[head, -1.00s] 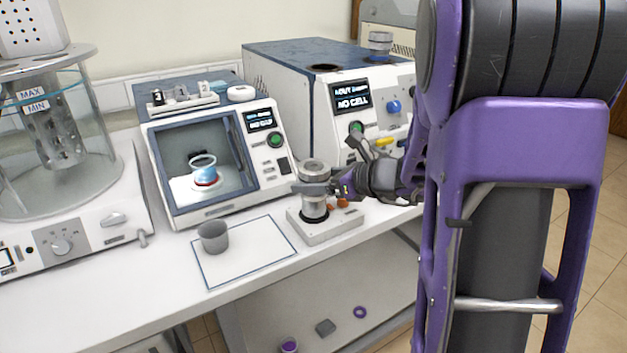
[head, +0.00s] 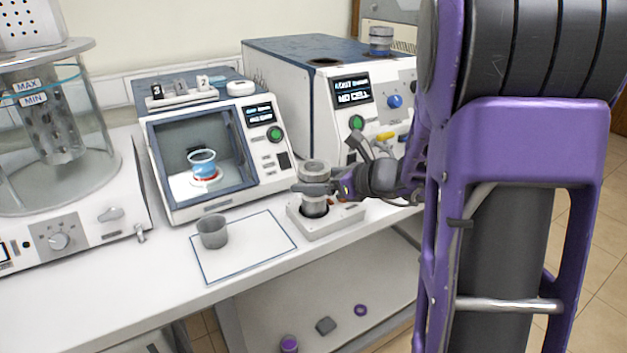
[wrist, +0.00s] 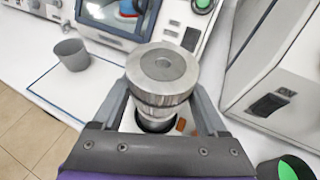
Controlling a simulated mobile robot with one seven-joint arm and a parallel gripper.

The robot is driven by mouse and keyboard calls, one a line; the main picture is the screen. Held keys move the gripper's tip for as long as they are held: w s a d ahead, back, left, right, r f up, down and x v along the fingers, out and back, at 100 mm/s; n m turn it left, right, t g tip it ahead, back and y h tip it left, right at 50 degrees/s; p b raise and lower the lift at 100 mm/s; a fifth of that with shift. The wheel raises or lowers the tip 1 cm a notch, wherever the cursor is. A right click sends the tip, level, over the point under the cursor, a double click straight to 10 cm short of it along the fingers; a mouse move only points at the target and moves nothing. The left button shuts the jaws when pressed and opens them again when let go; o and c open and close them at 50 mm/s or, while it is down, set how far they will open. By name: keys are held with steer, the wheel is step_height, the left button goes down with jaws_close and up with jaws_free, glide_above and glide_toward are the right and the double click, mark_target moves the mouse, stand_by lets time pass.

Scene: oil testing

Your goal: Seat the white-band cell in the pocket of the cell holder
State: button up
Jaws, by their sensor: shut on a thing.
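The metal cell (head: 314,170) is an upright silver cylinder at the cell holder (head: 325,225), a pale block on the bench. In the wrist view the cell (wrist: 162,68) shows its round top with a central recess. My gripper (head: 314,188) is shut around the cell's side, one finger on each side in the wrist view (wrist: 163,103). The cell's lower end is at the dark-rimmed pocket; I cannot tell how deep it sits. The fingers hide part of its side, and I cannot make out the white band clearly.
A grey cup (head: 212,232) stands on a blue-edged white mat (head: 245,255) left of the holder. A windowed instrument (head: 160,170) and a larger one (head: 290,90) stand behind. Another cell (head: 380,42) sits on the larger one. A glass bath (head: 50,150) is far left.

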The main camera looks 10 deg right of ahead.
steer(key=shift+f+b, duration=0.7)
steer(key=shift+f, duration=0.05)
steer(key=o, duration=1.6)
steer(key=shift+f, duration=0.1)
steer(key=p+v, duration=0.2)
steer(key=v, duration=1.5)
steer(key=shift+s+d+p, duration=0.2)
steer(key=shift+p, duration=0.15)
steer(key=shift+w, duration=0.15)
